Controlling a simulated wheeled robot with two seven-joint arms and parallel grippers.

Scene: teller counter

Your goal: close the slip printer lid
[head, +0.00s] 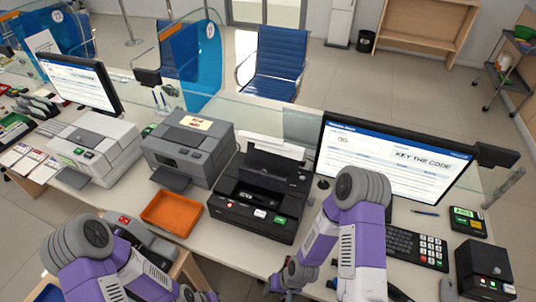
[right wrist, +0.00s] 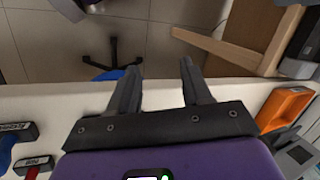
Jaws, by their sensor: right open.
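The black slip printer (head: 258,205) stands on the counter in the middle of the head view, with buttons along its front. Its black lid (head: 278,165) appears raised and tilted back at the rear, with white paper behind it. My right gripper (head: 284,284) is low in front of the printer, near the counter's front edge, and apart from the lid. The right wrist view shows its two fingers (right wrist: 160,68) spread and empty. My left gripper (head: 200,296) is at the bottom edge of the head view, mostly cut off, so its fingers cannot be judged.
An orange tray (head: 172,213) lies left of the printer; it also shows in the right wrist view (right wrist: 285,108). A grey printer (head: 188,148) with a note stands behind the tray. A monitor (head: 390,160) and keypad (head: 418,246) are at the right. Stamps (right wrist: 38,162) lie near the right gripper.

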